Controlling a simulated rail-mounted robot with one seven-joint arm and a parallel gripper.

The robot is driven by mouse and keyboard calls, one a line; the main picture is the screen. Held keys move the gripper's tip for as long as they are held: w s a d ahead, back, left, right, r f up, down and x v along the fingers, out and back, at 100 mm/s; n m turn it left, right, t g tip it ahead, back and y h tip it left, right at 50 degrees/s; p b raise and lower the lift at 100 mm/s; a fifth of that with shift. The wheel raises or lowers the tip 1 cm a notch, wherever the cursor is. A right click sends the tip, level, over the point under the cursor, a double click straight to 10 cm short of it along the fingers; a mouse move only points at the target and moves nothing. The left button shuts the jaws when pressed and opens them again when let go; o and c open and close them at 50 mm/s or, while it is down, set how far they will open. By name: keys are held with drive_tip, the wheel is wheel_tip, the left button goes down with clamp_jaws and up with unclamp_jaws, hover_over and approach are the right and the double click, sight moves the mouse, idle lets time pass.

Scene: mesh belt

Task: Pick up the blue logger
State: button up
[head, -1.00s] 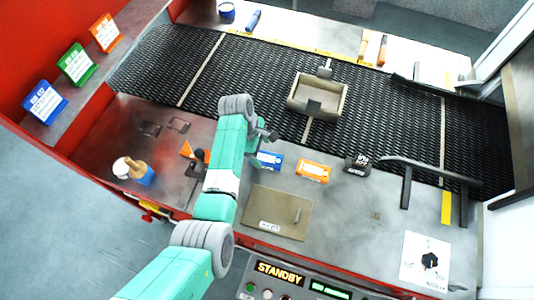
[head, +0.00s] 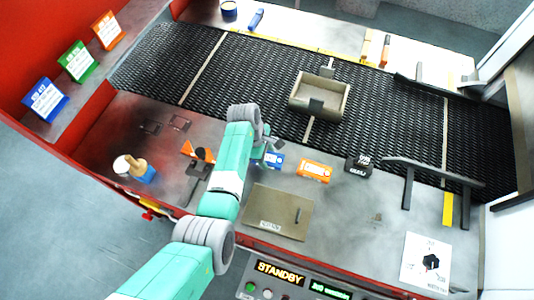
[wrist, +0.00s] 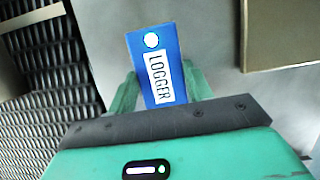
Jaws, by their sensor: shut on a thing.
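The blue logger (wrist: 157,68) stands between the two fingers of my gripper (wrist: 160,88) in the wrist view, its white LOGGER label and a round white spot facing the camera. The fingers are shut on its sides. In the head view the blue logger (head: 273,160) shows at the end of my arm, just right of my gripper (head: 266,152), near the belt's front edge. My wrist covers part of the view there. I cannot tell whether the logger is clear of the steel surface.
An orange box (head: 315,171) and a black box (head: 358,166) stand to the right. A tan plate (head: 277,212) lies in front. An open tray (head: 319,96) sits on the black mesh belt (head: 400,125). A dark guide rail (head: 430,170) stands further right.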

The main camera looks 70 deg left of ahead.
sight(271, 159)
drive_tip(key=shift+r, duration=0.65)
wheel_tip(271, 159, up, 2)
drive_tip(key=shift+r+p, duration=0.25)
drive_tip(key=shift+p, duration=0.05)
drive_tip(key=s+d, duration=0.3)
drive_tip(key=d, duration=0.1)
drive_tip(key=s+d+p, duration=0.1)
drive_tip(key=s+d, duration=0.3)
drive_tip(key=s+d+r, duration=0.1)
drive_tip(key=s+d, duration=0.2)
drive_tip(key=d, duration=0.1)
drive_tip(key=shift+s+r, duration=0.1)
drive_tip(key=shift+s, duration=0.2)
drive_tip(key=shift+w, duration=0.1)
